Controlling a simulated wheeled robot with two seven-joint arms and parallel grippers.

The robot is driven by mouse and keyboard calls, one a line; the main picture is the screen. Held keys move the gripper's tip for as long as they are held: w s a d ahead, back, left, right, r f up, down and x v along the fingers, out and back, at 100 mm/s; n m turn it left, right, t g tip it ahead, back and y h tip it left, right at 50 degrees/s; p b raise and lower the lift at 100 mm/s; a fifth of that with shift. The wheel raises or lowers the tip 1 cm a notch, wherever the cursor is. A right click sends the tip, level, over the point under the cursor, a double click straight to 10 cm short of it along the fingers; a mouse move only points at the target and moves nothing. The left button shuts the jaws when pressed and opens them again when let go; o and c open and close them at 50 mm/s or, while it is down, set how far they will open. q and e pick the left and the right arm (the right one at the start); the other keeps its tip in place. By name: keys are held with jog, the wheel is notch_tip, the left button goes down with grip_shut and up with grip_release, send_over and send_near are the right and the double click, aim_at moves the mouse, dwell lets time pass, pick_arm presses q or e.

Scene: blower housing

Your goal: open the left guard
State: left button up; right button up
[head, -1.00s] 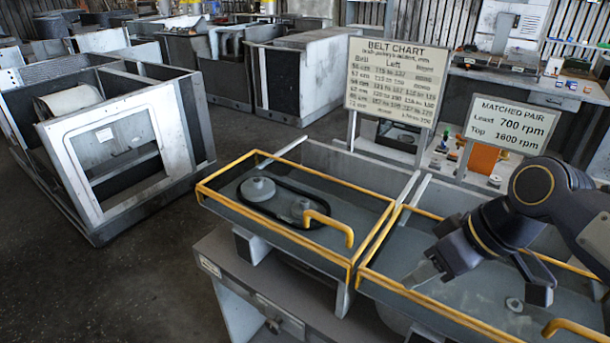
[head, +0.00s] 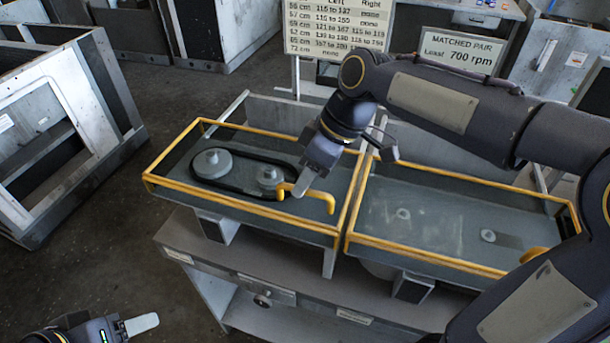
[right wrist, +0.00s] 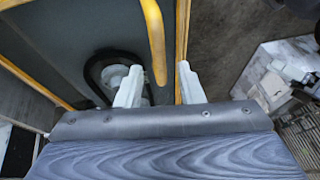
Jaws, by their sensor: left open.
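The left guard (head: 225,211) is a yellow-edged, see-through cover lying flat and shut over two grey pulleys (head: 212,163) joined by a black belt. Its yellow handle (head: 320,192) stands at the front right of the cover. My right gripper (head: 307,182) is at this handle, pointing down. In the right wrist view, its two pale fingers are apart and the handle (right wrist: 154,35) runs between them, with gaps showing on both sides. My left gripper (head: 140,324) is open at the lower left, away from the bench, and is partly cut off by the frame.
The right guard (head: 425,255), also yellow-edged, lies shut beside the left one; my right arm passes over it. A belt chart (head: 335,28) and a matched-pair sign (head: 462,50) stand behind. An open metal housing (head: 60,110) stands at left. Floor between is clear.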

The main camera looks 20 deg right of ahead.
jog(key=shift+a+f, duration=0.1)
jog(key=shift+f, duration=0.2)
grip_shut()
